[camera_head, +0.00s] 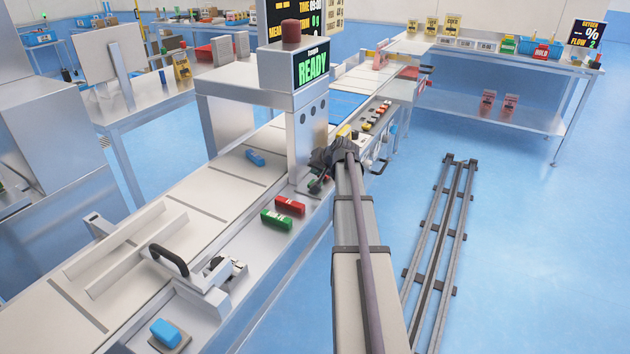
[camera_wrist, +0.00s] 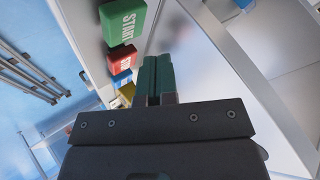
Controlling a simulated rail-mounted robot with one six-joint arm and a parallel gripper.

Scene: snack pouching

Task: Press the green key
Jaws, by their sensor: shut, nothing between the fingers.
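The green key (camera_head: 276,220), a block marked START, sits on the metal ledge along the near side of the conveyor. It shows at the top of the wrist view (camera_wrist: 123,20). A red key (camera_head: 290,206) is beside it, also seen in the wrist view (camera_wrist: 122,59). My gripper (camera_head: 317,184) is beyond the red key, close to the grey column, and partly hidden by its dark wrist. In the wrist view its dark green fingers (camera_wrist: 157,62) are shut and empty, to the right of both keys. It looks apart from the green key.
The grey column carries a READY screen (camera_head: 313,66) and a red cap, close beside my gripper. A black handle (camera_head: 169,260) and a blue block (camera_head: 166,333) are at the near end. Several coloured buttons (camera_head: 376,119) lie farther along the ledge. Floor rails (camera_head: 440,225) run at right.

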